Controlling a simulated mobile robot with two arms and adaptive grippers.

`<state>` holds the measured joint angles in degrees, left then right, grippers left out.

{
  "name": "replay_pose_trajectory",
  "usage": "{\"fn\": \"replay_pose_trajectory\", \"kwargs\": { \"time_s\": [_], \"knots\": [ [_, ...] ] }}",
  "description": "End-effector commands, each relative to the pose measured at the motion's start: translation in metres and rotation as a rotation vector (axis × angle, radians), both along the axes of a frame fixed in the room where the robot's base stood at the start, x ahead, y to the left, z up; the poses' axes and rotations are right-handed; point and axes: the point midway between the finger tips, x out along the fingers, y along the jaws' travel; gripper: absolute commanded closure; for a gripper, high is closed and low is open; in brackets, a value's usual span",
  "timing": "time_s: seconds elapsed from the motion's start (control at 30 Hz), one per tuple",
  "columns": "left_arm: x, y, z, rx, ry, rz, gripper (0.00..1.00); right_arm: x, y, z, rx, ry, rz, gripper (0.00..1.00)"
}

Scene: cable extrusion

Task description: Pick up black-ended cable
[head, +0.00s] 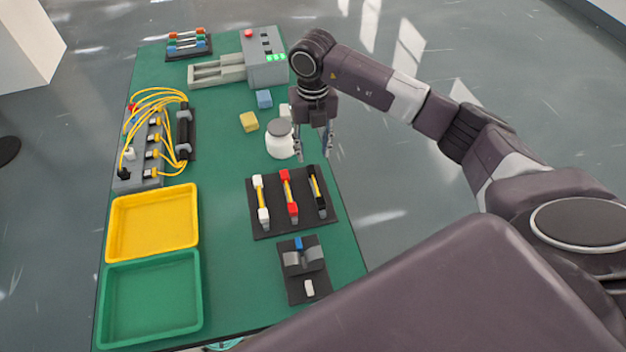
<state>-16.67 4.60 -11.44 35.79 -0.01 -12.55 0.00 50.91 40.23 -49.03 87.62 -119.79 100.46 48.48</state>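The black-ended cable (317,188) has a yellow middle. It lies at the right side of a dark holder (264,226), beside a red-ended cable (289,193) and a white-ended cable (262,202). My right gripper (313,156) points down above the table's right edge, just beyond the holder. Its two fingers are apart with nothing seen between them, and it appears clear of the black-ended cable. My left gripper is not in view.
A white jar (281,140) stands close left of the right gripper. A grey machine (264,62), yellow block (249,121) and blue block (264,99) lie farther back. A grey fixture (303,262) is nearer. Yellow (114,228) and green (108,306) trays and a wired panel (133,178) occupy the left.

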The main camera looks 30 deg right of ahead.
Motion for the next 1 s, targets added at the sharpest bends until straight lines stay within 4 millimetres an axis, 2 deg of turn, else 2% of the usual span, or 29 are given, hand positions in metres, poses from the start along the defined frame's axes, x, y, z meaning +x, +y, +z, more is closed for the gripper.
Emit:
{"fn": "replay_pose_trajectory", "kwargs": {
  "time_s": [0.13,0.27,0.43,0.67,1.0],
  "knots": [
    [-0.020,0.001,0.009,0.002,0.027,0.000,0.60,-0.003,0.005,-0.016,0.000,0.004,0.001,0.64],
    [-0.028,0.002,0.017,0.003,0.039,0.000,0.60,-0.005,0.009,-0.037,-0.001,0.004,-0.001,0.64],
    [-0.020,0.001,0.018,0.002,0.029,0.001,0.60,-0.004,0.009,-0.053,-0.001,0.001,0.000,0.64],
    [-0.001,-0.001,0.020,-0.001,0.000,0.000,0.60,-0.004,0.008,-0.055,-0.001,-0.001,0.001,0.64],
    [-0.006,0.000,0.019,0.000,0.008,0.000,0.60,-0.004,0.008,-0.055,-0.001,-0.001,0.000,1.00]
  ]
}}
